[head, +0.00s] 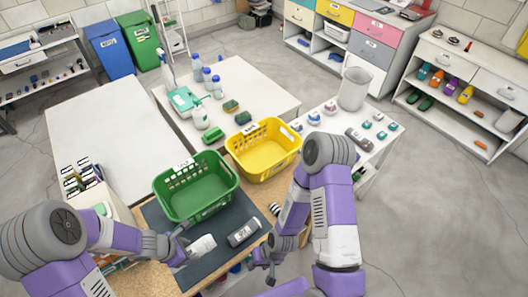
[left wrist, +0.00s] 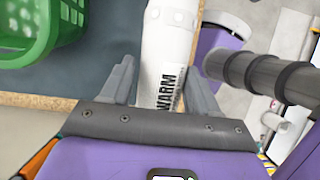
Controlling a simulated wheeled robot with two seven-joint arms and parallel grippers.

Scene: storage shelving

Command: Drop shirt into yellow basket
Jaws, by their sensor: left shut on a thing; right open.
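A white rolled bundle with dark "WARM" lettering, which looks like the shirt (head: 202,247), is at the dark mat. In the left wrist view the shirt (left wrist: 160,45) lies between the two fingers of my left gripper (left wrist: 160,88). My left gripper (head: 183,249) is shut on it in the head view; I cannot tell whether the shirt still touches the mat. The yellow basket (head: 265,165) stands upright behind and to the right, and looks empty. My right gripper (head: 264,270) is open and empty at the table's front right edge.
A green basket (head: 198,207) stands between my left gripper and the yellow basket; its corner shows in the left wrist view (left wrist: 40,30). A grey rolled item (head: 243,232) lies on the dark mat (head: 222,252). White tables with bottles stand behind.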

